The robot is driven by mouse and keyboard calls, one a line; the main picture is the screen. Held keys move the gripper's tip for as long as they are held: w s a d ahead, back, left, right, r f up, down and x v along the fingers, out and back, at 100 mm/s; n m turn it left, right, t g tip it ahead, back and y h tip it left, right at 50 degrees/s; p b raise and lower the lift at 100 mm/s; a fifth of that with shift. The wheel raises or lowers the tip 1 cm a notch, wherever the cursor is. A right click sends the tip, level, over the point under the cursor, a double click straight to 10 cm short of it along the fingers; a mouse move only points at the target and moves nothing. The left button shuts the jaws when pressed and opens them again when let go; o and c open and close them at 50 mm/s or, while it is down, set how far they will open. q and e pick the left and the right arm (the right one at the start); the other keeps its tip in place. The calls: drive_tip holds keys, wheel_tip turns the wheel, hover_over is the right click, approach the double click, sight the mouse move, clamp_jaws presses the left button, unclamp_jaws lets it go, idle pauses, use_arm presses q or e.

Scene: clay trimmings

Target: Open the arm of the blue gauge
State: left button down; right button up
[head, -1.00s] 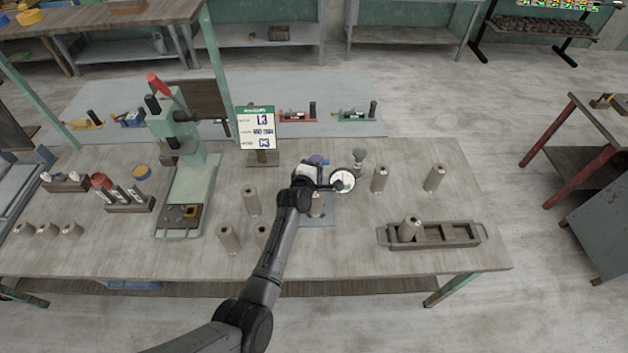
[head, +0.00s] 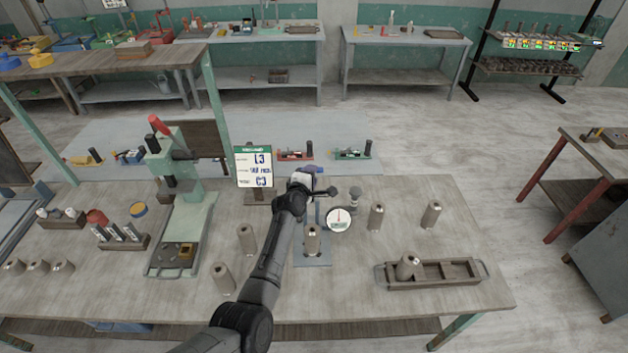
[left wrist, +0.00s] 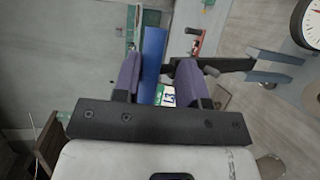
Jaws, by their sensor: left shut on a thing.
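The blue gauge stands on the bench in the head view, with a flat blue base (head: 312,259) and a round white dial (head: 339,220). A grey-brown clay cylinder (head: 312,239) stands upright on the base. My left gripper (head: 306,176) is above and behind the cylinder and partly hides the gauge's upper part. In the left wrist view my left gripper (left wrist: 160,82) is shut on the gauge's blue arm (left wrist: 152,52), which lies between its purple fingers. The dial also shows at the upper right there (left wrist: 312,24). My right gripper is not in view.
A sign (head: 253,168) stands close left of the gauge, and a green press (head: 184,222) farther left. Several clay cylinders stand around, with a wooden tray (head: 450,286) at the right. More gauges (head: 353,151) lie behind the bench.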

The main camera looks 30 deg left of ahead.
use_arm(q)
drive_tip(key=shift+s+a+f, duration=0.15)
drive_tip(key=shift+a+f, duration=0.05)
drive_tip(key=shift+f, duration=0.55)
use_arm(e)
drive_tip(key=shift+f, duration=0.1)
use_arm(q)
drive_tip(key=c, duration=1.1)
unclamp_jaws()
drive_tip(key=shift+o, duration=0.4)
drive_tip(key=shift+w+a+r, duration=0.15)
drive_tip(key=shift+w+r, duration=0.05)
drive_tip(key=shift+w, duration=0.05)
drive_tip(key=shift+r, duration=0.1)
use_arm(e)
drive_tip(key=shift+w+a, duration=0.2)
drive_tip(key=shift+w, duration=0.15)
use_arm(q)
drive_tip(key=shift+r, duration=0.1)
drive_tip(key=v, duration=1.3)
drive_tip(key=shift+s+d+r, duration=0.15)
drive_tip(key=shift+s+d, duration=0.1)
drive_tip(key=shift+s, duration=0.1)
